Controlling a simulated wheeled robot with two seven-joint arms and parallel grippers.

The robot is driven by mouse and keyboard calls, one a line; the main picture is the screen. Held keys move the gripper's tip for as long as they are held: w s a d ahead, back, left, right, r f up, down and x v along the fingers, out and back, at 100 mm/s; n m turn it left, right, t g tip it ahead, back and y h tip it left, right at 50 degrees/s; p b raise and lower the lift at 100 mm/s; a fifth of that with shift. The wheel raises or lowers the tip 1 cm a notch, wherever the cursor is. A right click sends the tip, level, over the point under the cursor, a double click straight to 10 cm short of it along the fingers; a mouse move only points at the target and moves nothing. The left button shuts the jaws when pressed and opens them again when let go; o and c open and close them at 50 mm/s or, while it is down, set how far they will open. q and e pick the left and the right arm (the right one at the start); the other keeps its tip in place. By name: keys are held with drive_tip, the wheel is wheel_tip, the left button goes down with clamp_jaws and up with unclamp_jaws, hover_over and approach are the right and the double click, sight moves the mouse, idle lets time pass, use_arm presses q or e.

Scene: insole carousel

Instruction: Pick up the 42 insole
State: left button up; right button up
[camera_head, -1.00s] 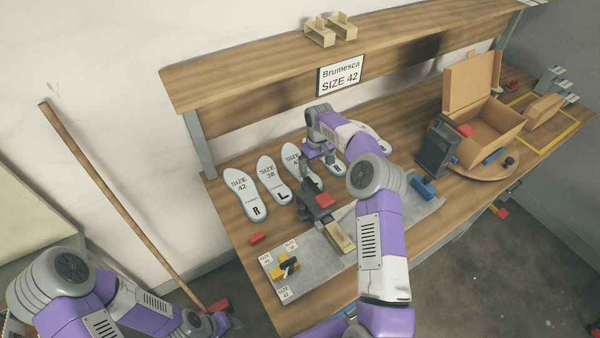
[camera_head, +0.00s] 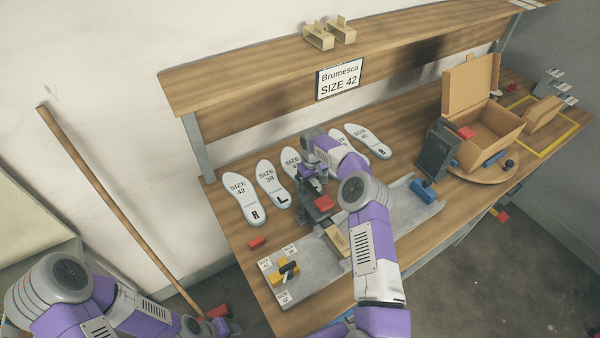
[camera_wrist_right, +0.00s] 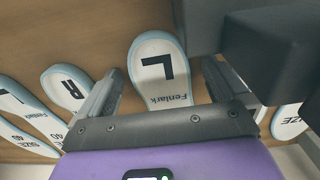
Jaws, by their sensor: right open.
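Several white, blue-edged insoles lie in a row on the bench. The leftmost (camera_head: 241,198) reads SIZE 42 and R. Beside it is a SIZE 38 insole (camera_head: 271,183) marked L. The third insole (camera_head: 290,159) reads SIZE 4 with its second digit covered by my right arm. My right gripper (camera_head: 309,192) is low over the row. In the right wrist view its open fingers (camera_wrist_right: 161,76) straddle an insole (camera_wrist_right: 155,62) marked L and Fenlark; its size label is hidden.
A sign (camera_head: 340,78) on the shelf reads Brumesca SIZE 42. A grey tray (camera_head: 312,262) with size tags lies in front of the row. An open cardboard box (camera_head: 488,125) stands on a round turntable (camera_head: 482,172) at right. A SIZE 40 insole (camera_head: 368,141) ends the row.

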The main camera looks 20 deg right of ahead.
drive_tip(key=c, duration=1.1)
drive_tip(key=shift+r, duration=0.1)
